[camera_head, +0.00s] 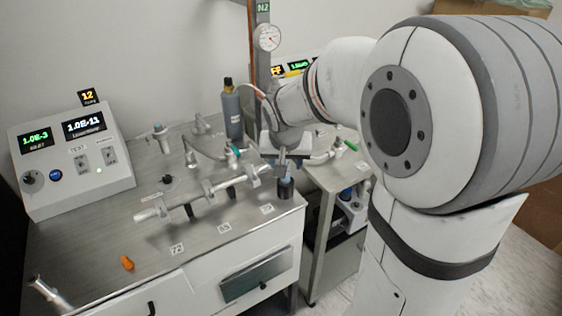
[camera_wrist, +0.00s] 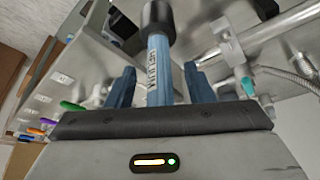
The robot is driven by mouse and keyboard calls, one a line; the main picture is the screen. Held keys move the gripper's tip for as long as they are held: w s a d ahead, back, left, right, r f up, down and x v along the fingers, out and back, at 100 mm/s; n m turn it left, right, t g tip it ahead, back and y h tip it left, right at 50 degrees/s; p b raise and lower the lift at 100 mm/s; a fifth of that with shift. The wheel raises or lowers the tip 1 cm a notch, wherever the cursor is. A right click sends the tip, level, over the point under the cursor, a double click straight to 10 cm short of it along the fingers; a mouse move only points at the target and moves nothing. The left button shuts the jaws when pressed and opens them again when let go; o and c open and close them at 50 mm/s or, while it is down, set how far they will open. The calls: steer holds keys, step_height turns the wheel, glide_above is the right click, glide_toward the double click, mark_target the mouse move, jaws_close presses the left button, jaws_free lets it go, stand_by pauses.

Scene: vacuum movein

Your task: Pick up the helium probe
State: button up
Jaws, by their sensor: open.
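The helium probe (camera_wrist: 160,68) is a blue-grey stick with lettering along its side and a wide black end, in the middle of the wrist view. In the head view its dark end (camera_head: 286,188) shows at the right front corner of the steel bench top. My gripper (camera_wrist: 159,80) is open, with one blue finger on each side of the probe and a visible gap to each. In the head view my gripper (camera_head: 284,162) is above that corner and hides the upper part of the probe.
A steel pipe manifold (camera_head: 205,193) runs across the bench just left of my gripper. A grey bottle (camera_head: 232,110) stands behind. A display box (camera_head: 70,155) is at the left, an orange piece (camera_head: 127,263) at the front. A cart (camera_head: 335,200) stands right of the bench.

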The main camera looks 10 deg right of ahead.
steer(key=shift+w+f, duration=0.1)
steer(key=shift+f, duration=0.2)
steer(key=shift+c, duration=0.3)
jaws_close()
